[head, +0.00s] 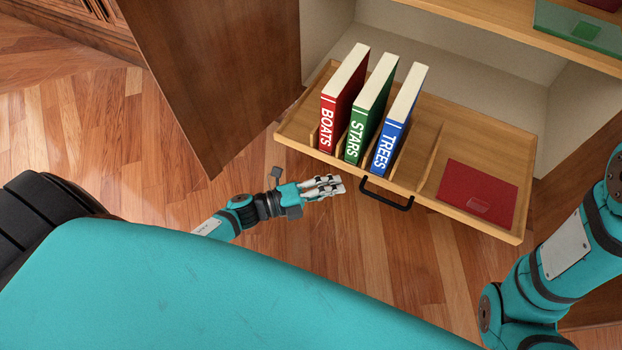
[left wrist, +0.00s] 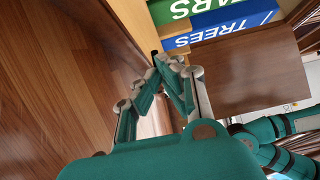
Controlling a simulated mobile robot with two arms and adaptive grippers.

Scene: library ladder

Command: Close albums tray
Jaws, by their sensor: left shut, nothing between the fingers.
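The albums tray (head: 465,228) is a light wooden pull-out tray, slid out from the cabinet. It holds three upright albums: red BOATS (head: 343,98), green STARS (head: 371,108) and blue TREES (head: 399,119). A dark handle (head: 386,197) is on its front edge. My left gripper (head: 341,186) is shut and empty, in front of the tray and just left of the handle, apparently apart from it. In the left wrist view, the fingers (left wrist: 172,62) are together, with the TREES album (left wrist: 220,35) beyond. My right gripper is out of view.
A flat red item (head: 477,193) lies in the tray's right section. A brown wooden panel (head: 215,75) stands left of the tray. A shelf with a green clear box (head: 580,35) is above right. Wooden floor (head: 130,150) is clear at left.

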